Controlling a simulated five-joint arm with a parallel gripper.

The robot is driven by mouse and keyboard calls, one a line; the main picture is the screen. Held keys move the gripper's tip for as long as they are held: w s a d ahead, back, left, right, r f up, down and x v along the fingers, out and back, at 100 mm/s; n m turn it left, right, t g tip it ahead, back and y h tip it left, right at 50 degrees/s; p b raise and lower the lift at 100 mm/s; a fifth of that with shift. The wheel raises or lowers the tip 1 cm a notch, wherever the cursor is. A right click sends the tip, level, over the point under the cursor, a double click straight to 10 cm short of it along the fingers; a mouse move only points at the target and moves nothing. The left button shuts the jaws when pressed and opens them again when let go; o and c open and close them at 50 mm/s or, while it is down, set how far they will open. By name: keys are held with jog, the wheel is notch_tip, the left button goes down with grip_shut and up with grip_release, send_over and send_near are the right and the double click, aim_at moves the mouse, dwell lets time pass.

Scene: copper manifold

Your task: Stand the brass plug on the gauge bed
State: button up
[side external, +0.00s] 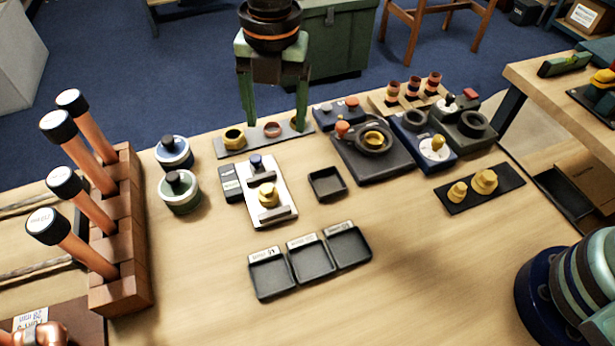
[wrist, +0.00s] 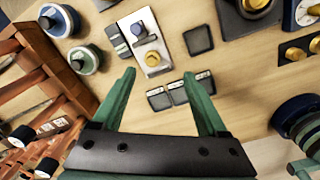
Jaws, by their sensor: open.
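A brass plug (side external: 268,194) stands upright on the pale plate of the gauge bed (side external: 280,214), in front of a blue-topped part. The wrist view also shows the plug (wrist: 152,59) on the gauge bed (wrist: 142,28). Two more brass pieces, a smaller one (side external: 457,191) and a larger one (side external: 485,181), stand on a dark mat at the right. My gripper (side external: 275,126) is open and empty, its green fingers pointing down behind the gauge bed in the side view. In the wrist view my gripper (wrist: 159,75) has nothing between its fingers.
A grey strip (side external: 252,137) with a brass nut and copper ring lies by my fingertips. Three dark trays (side external: 310,262) sit in front, and a small square tray (side external: 327,184) right of the gauge. A rack of copper tubes (side external: 121,225) stands left.

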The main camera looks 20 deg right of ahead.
jog(key=d+r+m+t, duration=0.1)
jog(key=d+r+m, duration=0.4)
jog(key=d+m, duration=0.45)
jog(key=d+r+m+t, duration=0.2)
jog(key=d+r+m, duration=0.35)
jog(key=d, duration=0.65)
jog(key=s+d+f+m+t, duration=0.2)
jog(key=s+d+m, duration=0.8)
jog(key=d+m, duration=0.3)
jog(key=shift+d+m, duration=0.35)
jog(key=shift+m, duration=0.85)
